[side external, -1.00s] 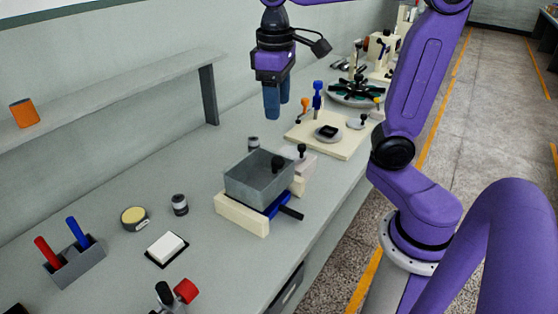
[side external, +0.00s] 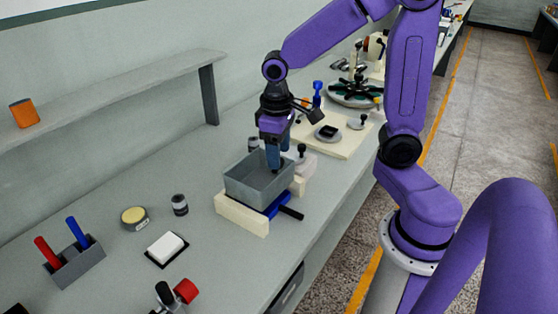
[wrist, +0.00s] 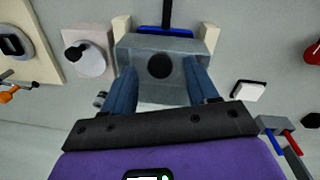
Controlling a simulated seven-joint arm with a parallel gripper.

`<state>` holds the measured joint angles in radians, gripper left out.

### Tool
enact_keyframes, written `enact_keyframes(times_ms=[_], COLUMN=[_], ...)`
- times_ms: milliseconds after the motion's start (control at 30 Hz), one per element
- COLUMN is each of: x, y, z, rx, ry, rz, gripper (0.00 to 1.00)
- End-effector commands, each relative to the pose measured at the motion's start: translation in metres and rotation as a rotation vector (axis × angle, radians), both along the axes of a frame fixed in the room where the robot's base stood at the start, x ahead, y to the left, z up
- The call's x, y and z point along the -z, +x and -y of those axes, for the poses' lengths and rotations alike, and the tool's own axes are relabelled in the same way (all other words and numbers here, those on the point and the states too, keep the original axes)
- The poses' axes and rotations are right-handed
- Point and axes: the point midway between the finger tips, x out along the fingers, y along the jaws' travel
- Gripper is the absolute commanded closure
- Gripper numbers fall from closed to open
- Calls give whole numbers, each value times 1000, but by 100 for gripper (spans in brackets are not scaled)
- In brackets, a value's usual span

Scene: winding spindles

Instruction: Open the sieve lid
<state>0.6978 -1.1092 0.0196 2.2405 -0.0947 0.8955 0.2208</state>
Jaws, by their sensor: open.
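The sieve appears as a grey square box (side external: 259,181) on a cream base (side external: 241,217), with a blue part (side external: 277,205) and black handle (side external: 292,213) below its right side. A round black knob on its top shows in the wrist view (wrist: 160,66); in the side view my gripper hides it. I cannot make out the lid's edges. My gripper (side external: 273,164) points down over the box's top, its fingertips low near the knob. In the wrist view my gripper (wrist: 161,82) is open, with the knob appearing between its blue fingers. Contact is not visible.
A small pale block with a black knob (side external: 302,150) stands close behind the box. A cream board with a round plate (side external: 327,133) lies farther back. A white pad (side external: 166,248), a yellow-topped disc (side external: 134,217) and a dark cylinder (side external: 180,204) lie to the left.

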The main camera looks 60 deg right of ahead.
Motion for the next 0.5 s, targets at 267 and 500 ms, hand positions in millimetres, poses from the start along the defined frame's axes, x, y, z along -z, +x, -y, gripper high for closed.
enact_keyframes(times_ms=[267, 500], x=[31, 35], y=[0, 0], z=[2, 2], rx=[0, -1], ry=[0, 1], rz=[-2, 0], gripper=[42, 42])
